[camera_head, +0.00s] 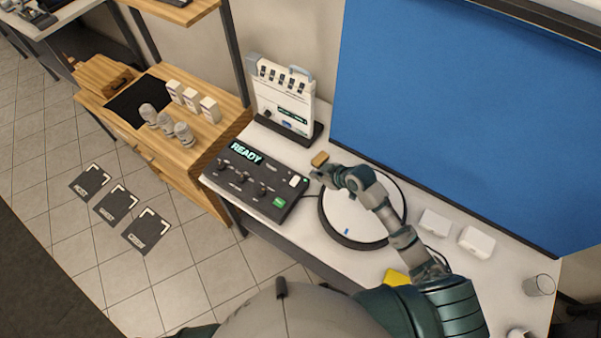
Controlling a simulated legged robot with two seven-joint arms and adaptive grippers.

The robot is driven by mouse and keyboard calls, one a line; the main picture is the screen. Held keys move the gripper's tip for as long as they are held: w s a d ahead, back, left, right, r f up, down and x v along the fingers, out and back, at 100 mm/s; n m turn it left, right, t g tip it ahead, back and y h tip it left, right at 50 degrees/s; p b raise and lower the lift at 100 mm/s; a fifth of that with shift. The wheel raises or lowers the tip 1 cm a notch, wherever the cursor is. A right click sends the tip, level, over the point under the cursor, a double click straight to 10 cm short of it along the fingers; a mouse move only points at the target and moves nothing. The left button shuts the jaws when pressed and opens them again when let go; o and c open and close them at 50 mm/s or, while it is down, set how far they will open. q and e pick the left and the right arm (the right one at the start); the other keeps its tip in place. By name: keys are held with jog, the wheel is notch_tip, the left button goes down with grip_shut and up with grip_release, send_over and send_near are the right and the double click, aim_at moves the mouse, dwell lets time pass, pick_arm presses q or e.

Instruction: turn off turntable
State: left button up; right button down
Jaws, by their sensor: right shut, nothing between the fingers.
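The turntable (345,226) is a round white disc with a black rim on the white table, with a small blue mark near its front. A black control box (240,187) stands to its left, with a lit "READY" display, several knobs, a white switch (295,181) and a green button (279,203). My right arm reaches across the turntable and hides part of it. My right gripper (316,175) is shut and empty above the turntable's far left edge, just right of the box's white switch. I cannot tell whether it touches anything. My left gripper is out of view.
A small brown block (320,159) lies just behind my right gripper. A white upright panel (283,95) stands behind the control box. White boxes (476,242), a yellow item (397,277) and a glass (538,285) are to the right. A blue screen (460,110) stands behind the table.

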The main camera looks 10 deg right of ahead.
send_over(295, 181)
jog(key=d, duration=0.2)
jog(key=f, duration=0.7)
jog(key=shift+s+f, duration=0.2)
jog(key=shift+f, duration=0.2)
notch_tip(295, 181, down, 2)
jog(key=shift+w+f, duration=0.1)
jog(key=shift+f, duration=0.05)
jog(key=shift+a+f, duration=0.15)
jog(key=shift+f, duration=0.2)
jog(key=shift+a+f, duration=0.2)
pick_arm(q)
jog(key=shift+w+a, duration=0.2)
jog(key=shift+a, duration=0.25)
